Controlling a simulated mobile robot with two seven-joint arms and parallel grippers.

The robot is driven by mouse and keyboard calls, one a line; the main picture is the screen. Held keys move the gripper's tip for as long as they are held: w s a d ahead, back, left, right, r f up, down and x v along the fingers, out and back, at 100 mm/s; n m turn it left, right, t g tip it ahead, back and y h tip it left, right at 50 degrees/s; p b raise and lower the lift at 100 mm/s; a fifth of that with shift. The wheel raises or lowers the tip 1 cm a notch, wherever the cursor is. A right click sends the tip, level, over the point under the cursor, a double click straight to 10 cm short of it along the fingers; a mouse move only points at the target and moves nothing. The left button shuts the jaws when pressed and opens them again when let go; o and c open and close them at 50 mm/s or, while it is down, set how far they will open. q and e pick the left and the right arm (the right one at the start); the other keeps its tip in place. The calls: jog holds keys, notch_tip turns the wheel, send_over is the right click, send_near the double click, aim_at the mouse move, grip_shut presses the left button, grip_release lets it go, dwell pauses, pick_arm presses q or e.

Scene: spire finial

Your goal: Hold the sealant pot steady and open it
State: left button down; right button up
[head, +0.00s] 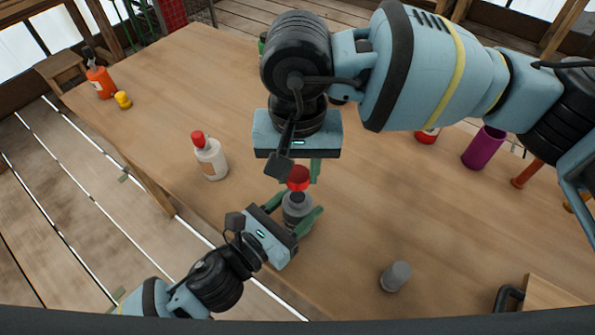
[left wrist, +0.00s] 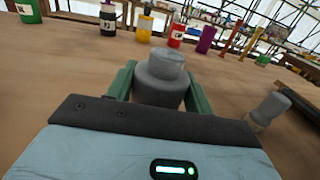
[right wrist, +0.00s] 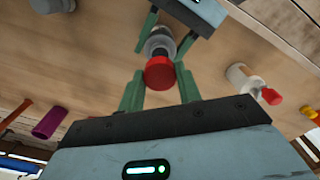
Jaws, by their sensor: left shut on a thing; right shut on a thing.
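The grey sealant pot (head: 297,208) stands near the table's front edge. My left gripper (head: 296,211) is shut on its body from the front left. The left wrist view shows the pot (left wrist: 160,82) between both fingers, its narrower grey top bare. A red cap (head: 298,178) is held above the pot in my right gripper (head: 297,171), which comes from above. The right wrist view shows the red cap (right wrist: 160,73) between the right fingers, with the pot (right wrist: 159,42) beyond it. The cap looks apart from the pot; the exact gap is hard to judge.
A white bottle with a red cap (head: 211,160) stands to the left. A grey cylinder (head: 395,277) stands to the right. An orange bottle (head: 100,82) and a yellow item (head: 123,99) are far left. A purple cylinder (head: 484,148) is at the right.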

aim_at(298, 174)
pick_arm(q)
jog(key=c, duration=0.5)
grip_release()
pick_arm(e)
notch_tip(298, 174, down, 4)
jog(key=shift+r+b, duration=0.2)
jog(key=shift+b, duration=0.75)
pick_arm(q)
jog(key=v, duration=1.2)
pick_arm(e)
jog(key=shift+f+g, duration=0.25)
jog(key=shift+g, duration=0.05)
